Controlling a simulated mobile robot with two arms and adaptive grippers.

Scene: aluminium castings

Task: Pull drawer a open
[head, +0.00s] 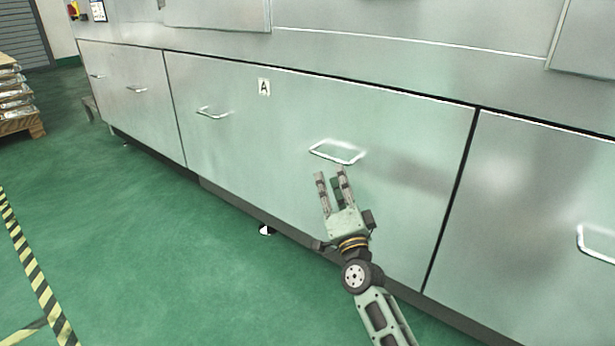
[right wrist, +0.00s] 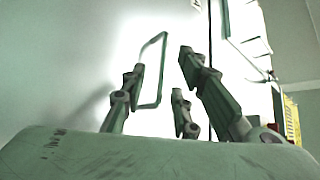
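Drawer A (head: 265,130) is a wide metal front with a label "A" (head: 264,87) near its top edge. It sits flush with the cabinet and looks shut. It has two bar handles, a left one (head: 212,112) and a right one (head: 337,152). My right gripper (head: 331,175) is open and empty, just below the right handle, with its fingers pointing up toward it. In the right wrist view the handle (right wrist: 152,70) stands beyond the spread fingers (right wrist: 160,85), apart from them. My left gripper is not in view.
A pallet with stacked castings (head: 15,100) stands at far left. The green floor (head: 130,240) before the cabinet is clear, with striped tape (head: 32,265).

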